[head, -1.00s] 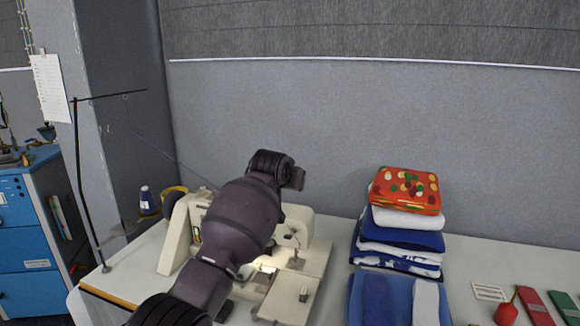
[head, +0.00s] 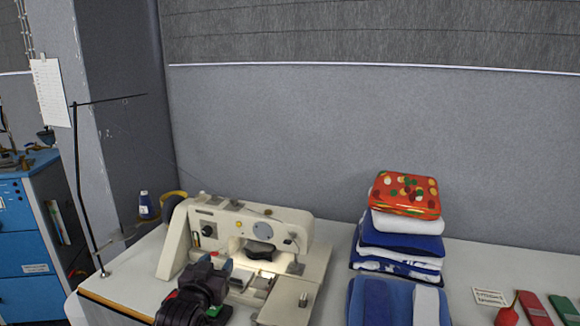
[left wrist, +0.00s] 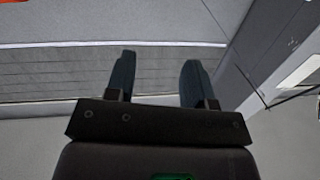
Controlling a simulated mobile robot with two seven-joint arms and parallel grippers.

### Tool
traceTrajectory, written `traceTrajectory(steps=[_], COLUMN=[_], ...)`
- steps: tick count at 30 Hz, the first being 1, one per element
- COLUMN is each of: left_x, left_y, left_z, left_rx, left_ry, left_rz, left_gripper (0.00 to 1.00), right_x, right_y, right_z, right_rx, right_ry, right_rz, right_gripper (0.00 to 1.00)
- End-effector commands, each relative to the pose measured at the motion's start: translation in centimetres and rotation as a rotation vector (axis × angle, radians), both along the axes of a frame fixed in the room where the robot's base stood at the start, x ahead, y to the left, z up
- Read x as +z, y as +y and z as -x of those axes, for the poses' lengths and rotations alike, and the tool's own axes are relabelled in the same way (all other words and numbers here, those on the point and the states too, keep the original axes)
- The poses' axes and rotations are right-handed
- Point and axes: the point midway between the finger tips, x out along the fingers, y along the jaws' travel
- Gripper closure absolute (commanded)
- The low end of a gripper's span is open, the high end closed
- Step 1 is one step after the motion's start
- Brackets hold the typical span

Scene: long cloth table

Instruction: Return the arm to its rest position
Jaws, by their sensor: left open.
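My left gripper (left wrist: 156,85) shows in the left wrist view with its two dark fingers apart and nothing between them. Grey wall and a ruled dark panel lie beyond the fingers. In the head view my left arm comes in low at the bottom, in front of the sewing machine (head: 208,220). My right gripper is not in either view.
A stack of folded cloths (head: 400,250) with a red patterned one (head: 405,193) on top stands right of the machine. A thread stand (head: 80,190) rises at the table's left end. Red and green items (head: 535,308) lie at the right. The space above the table is clear.

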Motion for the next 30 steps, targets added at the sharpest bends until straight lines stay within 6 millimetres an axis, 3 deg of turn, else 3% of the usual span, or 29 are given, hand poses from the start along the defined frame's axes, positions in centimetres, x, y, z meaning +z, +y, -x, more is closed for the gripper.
traceTrajectory(steps=[1, 9, 21, 25, 30], left_x=[-1.6, -8.2, -19.2, -21.8, -23.2], left_y=[1.0, 4.9, 9.3, 10.2, 10.6], left_z=[1.8, 10.6, 25.8, 29.7, 32.2], left_rx=[0.012, 0.062, 0.137, 0.158, 0.171], left_ry=[0.010, 0.082, 0.355, 0.435, 0.482], left_rz=[-0.003, -0.021, -0.052, -0.058, -0.060], left_gripper=[0.51, 0.51, 0.51, 0.51, 0.51], right_x=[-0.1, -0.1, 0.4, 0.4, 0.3], right_y=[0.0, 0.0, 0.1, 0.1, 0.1], right_z=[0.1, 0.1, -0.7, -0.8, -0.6], right_rx=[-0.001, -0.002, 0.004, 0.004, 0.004], right_ry=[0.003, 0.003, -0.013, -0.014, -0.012], right_rz=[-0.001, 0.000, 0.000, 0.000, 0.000], right_gripper=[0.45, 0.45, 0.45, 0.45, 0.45])
